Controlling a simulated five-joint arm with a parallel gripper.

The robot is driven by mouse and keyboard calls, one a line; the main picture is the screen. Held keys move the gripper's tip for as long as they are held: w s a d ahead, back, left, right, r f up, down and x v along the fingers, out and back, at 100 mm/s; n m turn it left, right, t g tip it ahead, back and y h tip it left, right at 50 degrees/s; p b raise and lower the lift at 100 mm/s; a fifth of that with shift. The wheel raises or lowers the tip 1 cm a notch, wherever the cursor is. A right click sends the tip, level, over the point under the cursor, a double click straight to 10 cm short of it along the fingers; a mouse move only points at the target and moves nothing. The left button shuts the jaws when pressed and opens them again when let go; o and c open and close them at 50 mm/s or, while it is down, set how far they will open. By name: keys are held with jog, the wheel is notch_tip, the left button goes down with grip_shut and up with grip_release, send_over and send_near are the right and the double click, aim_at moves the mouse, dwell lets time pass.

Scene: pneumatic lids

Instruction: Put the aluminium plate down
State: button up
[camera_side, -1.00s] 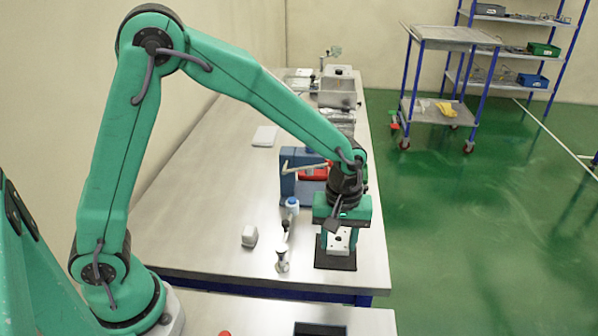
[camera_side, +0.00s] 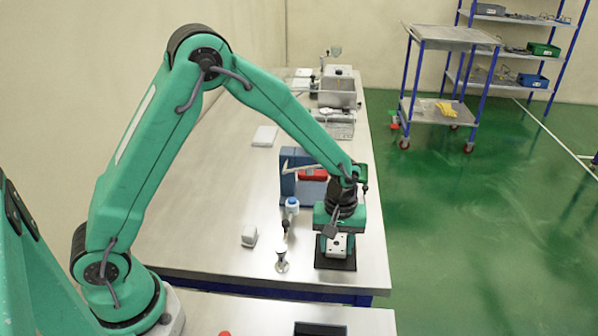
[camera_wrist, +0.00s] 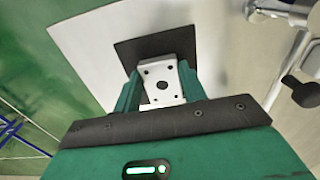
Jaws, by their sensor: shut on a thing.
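The aluminium plate (camera_side: 337,246) is a pale metal piece with several small holes around a larger central hole. In the wrist view the plate (camera_wrist: 158,72) sits between the two green fingers of my gripper (camera_wrist: 160,88), which is shut on it. In the side view my gripper (camera_side: 336,244) points down over a dark square mat (camera_side: 335,264) near the right front of the bench. The mat also shows beyond the plate in the wrist view (camera_wrist: 138,52). I cannot tell whether the plate touches the mat.
A small metal stand (camera_side: 281,262) and a white block (camera_side: 249,236) are left of the mat. The bench's left side is largely clear.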

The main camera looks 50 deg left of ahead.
aim_at(337, 248)
jog(key=shift+f, duration=0.25)
jog(key=shift+f, duration=0.15)
jog(key=o, duration=1)
notch_tip(337, 248, up, 12)
jog(key=shift+r, duration=0.15)
dwell(0.7)
